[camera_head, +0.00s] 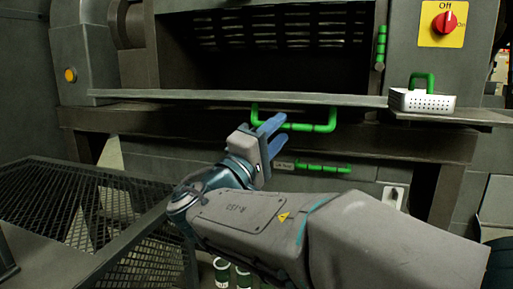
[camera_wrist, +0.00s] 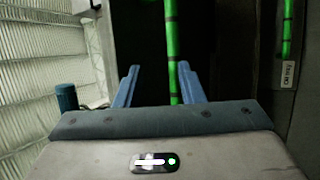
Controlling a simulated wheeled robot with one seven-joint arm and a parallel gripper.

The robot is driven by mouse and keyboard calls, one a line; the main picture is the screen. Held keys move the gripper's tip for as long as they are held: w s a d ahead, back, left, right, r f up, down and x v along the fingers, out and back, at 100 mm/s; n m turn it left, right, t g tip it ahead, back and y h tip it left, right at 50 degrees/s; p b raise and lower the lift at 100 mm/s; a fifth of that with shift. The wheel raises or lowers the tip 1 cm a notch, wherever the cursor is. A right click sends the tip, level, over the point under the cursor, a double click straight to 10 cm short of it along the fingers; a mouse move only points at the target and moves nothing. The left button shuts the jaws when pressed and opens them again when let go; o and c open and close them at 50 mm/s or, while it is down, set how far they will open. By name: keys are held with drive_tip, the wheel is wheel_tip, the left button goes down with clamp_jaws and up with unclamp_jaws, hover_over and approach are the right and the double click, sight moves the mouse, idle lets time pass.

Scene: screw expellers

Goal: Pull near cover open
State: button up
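The near cover looks like the grey plate (camera_head: 200,96), seen almost edge-on below the dark opening of the machine. A green bar handle (camera_head: 322,127) hangs at its front edge. My gripper (camera_head: 278,130), with blue fingers, is at the left part of this handle. In the wrist view the fingers (camera_wrist: 158,72) are spread apart. The green handle (camera_wrist: 172,50) runs lengthwise in the gap between them, closer to the right finger. I cannot tell whether that finger touches it. The gripper holds nothing.
Another green handle (camera_head: 323,167) is on a lower panel. A white perforated box (camera_head: 422,101) with a green handle sits right of the plate. A red switch (camera_head: 444,22) is at upper right. A black mesh guard (camera_head: 85,210) stands at lower left.

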drive_tip(key=p+v, duration=0.1)
drive_tip(key=v, duration=0.6)
drive_tip(key=shift+s+a+f, duration=0.15)
drive_tip(key=shift+s+f, duration=0.05)
